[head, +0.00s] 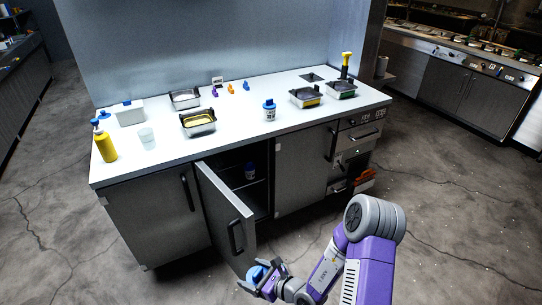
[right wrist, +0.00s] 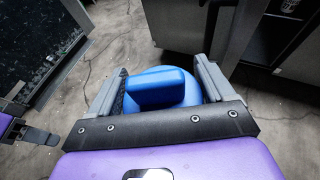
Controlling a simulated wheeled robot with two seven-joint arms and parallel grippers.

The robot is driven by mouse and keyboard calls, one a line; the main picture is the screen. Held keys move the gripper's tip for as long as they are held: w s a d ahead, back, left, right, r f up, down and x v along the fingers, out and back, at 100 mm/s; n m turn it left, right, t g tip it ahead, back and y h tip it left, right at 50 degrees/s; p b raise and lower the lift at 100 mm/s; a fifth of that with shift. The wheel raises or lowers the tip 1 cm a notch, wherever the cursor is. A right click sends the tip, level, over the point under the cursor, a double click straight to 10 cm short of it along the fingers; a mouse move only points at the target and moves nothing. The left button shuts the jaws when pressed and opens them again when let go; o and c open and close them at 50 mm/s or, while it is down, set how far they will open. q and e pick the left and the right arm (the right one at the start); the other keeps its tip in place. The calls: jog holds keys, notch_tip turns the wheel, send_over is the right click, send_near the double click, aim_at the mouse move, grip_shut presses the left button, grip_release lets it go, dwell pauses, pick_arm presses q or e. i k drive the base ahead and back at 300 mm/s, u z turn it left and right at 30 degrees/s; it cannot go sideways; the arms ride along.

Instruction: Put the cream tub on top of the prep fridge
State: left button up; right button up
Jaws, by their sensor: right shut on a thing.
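My right gripper (head: 264,281) is shut on a blue-lidded tub (head: 257,272), low over the floor in front of the open fridge door. In the right wrist view the blue lid (right wrist: 160,88) sits between the two fingers; the tub's body is mostly hidden. I take it to be the cream tub, but no label shows. The prep fridge has a white top (head: 230,133). A similar blue-lidded tub (head: 269,110) stands upright on that top, and another (head: 249,171) stands inside the fridge. My left gripper is not in view.
The fridge door (head: 225,218) stands open towards me, left of the held tub. Metal pans (head: 305,97), a yellow bottle (head: 105,146), a clear cup (head: 147,138) and a white container (head: 129,113) occupy the top. The middle front of the top has free room.

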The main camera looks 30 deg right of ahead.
aim_at(250, 104)
jog(key=z, duration=2.05)
jog(key=i, duration=3.45)
jog(key=u, duration=3.3)
